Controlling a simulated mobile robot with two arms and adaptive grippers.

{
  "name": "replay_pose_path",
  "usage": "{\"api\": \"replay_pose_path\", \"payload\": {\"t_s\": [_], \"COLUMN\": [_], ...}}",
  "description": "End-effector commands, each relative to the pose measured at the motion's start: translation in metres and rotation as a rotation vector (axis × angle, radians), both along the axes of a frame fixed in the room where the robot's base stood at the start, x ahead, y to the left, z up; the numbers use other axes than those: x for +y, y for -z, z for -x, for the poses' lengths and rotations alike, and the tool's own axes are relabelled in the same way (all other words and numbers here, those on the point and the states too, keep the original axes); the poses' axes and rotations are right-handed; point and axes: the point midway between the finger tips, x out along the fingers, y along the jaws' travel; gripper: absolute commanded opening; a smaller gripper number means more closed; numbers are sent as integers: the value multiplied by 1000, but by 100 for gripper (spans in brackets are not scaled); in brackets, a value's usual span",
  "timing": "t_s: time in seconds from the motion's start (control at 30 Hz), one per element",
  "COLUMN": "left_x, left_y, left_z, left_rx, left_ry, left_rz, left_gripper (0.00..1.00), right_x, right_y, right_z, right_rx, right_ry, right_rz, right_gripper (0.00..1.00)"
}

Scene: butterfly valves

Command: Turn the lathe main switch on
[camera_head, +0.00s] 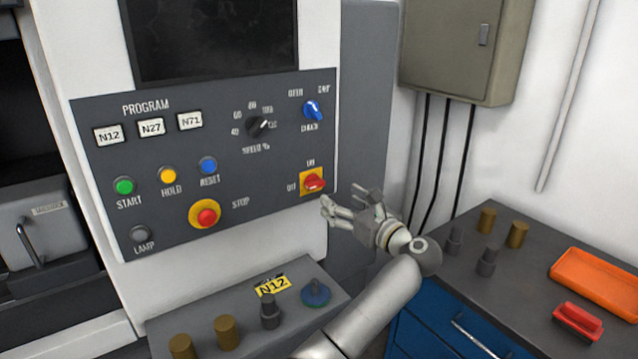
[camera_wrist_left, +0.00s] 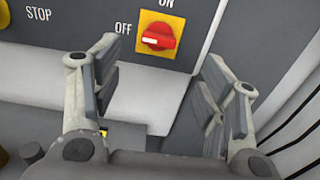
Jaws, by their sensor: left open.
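The main switch is a red rotary knob (camera_head: 314,183) on a yellow plate at the lower right of the lathe's grey control panel (camera_head: 225,225). ON is printed above it and OFF to its left. In the left wrist view the red knob (camera_wrist_left: 158,38) lies horizontal, its white mark pointing left to OFF. My left gripper (camera_head: 346,200) is open and empty, just below and right of the switch in the head view. In the left wrist view its fingers (camera_wrist_left: 160,70) stand apart either side below the switch, not touching it. My right gripper is not in view.
A red stop button (camera_head: 207,217) and other buttons sit left of the switch. At right, a dark-topped blue cabinet (camera_head: 537,262) holds cylinders and an orange tray (camera_head: 597,283). A grey box (camera_head: 452,50) hangs on the wall.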

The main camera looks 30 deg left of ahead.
Motion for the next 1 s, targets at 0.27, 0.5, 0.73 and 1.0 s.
{"api": "replay_pose_path", "payload": {"t_s": [0.27, 0.5, 0.73, 1.0], "left_x": [49, 82, 93, 93], "left_y": [-5, -3, 0, 0], "left_z": [-18, -33, -38, -38], "left_rx": [4, 4, 4, 3], "left_ry": [-4, -2, 0, 0], "left_rz": [-8, -8, -6, -6], "left_gripper": [67, 67, 67, 60], "right_x": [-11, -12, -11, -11], "right_y": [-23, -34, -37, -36], "right_z": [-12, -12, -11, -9], "right_rx": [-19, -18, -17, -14], "right_ry": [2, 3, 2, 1], "right_rz": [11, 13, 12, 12], "right_gripper": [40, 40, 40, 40]}}
